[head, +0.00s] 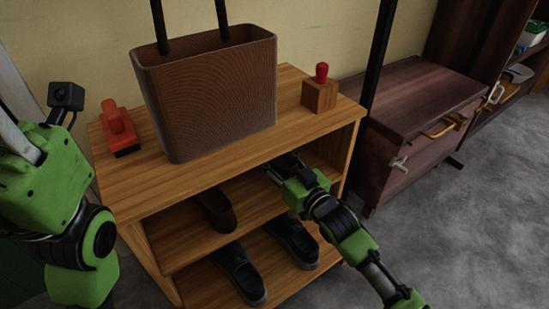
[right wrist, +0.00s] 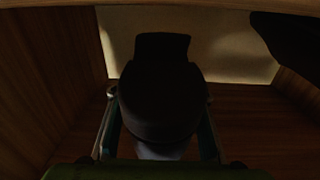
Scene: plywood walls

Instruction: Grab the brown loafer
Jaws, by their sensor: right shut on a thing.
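A dark brown loafer (right wrist: 160,100) sits between the two fingers of my right gripper (right wrist: 160,105) in the right wrist view; it looks almost black in the shade. In the head view my right gripper (head: 281,168) reaches into the shelf unit's upper compartment at the right and is shut on this loafer (head: 287,160), which is mostly hidden by the gripper and the top board. Another dark brown shoe (head: 217,211) stands to its left on the same board. My left arm shows at the left edge of the head view; its fingers do not show.
The wooden shelf unit (head: 215,172) carries a brown basket (head: 210,100), a red object (head: 118,130) and a wooden block with a red top (head: 320,95). Two black shoes (head: 242,273) (head: 293,242) stand on the lower board. A dark cabinet (head: 415,110) is at the right, with open floor before it.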

